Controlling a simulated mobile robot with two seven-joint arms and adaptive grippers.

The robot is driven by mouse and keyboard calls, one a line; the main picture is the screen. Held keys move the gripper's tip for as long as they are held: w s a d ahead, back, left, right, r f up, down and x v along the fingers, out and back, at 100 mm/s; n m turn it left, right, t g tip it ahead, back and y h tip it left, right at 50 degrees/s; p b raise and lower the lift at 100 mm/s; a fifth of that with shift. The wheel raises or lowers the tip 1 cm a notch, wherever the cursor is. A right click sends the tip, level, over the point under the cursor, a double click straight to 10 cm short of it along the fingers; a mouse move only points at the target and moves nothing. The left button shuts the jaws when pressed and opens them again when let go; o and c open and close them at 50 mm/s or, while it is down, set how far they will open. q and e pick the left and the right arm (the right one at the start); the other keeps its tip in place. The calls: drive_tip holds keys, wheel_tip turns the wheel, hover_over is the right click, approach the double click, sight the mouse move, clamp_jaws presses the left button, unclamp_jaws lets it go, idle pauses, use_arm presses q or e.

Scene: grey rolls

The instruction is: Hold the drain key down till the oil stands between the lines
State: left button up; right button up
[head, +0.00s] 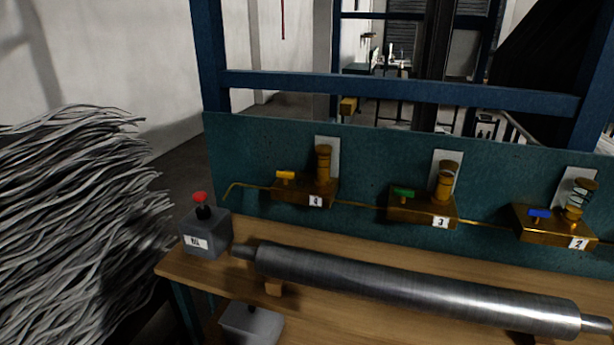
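Three brass blocks stand in a row against the teal panel, with tags 4 (305,190), 3 (422,209) and 2 (553,224). Each has a coloured key on top: yellow (285,175), green (404,193) and blue (540,213). Each has an upright cup or glass before a white plate: at block 4 (323,163), block 3 (446,182) and block 2 (577,196). The one at block 2 looks partly clear; oil level and lines are too small to read. I cannot tell which key is the drain key. Neither gripper is in view.
A grey box with a red-topped knob (201,198) stands at the bench's left end; its label is unclear. A steel roll (415,290) lies along the wooden bench (335,242). Another grey box (251,323) sits lower. Grey strands (75,210) are heaped at left.

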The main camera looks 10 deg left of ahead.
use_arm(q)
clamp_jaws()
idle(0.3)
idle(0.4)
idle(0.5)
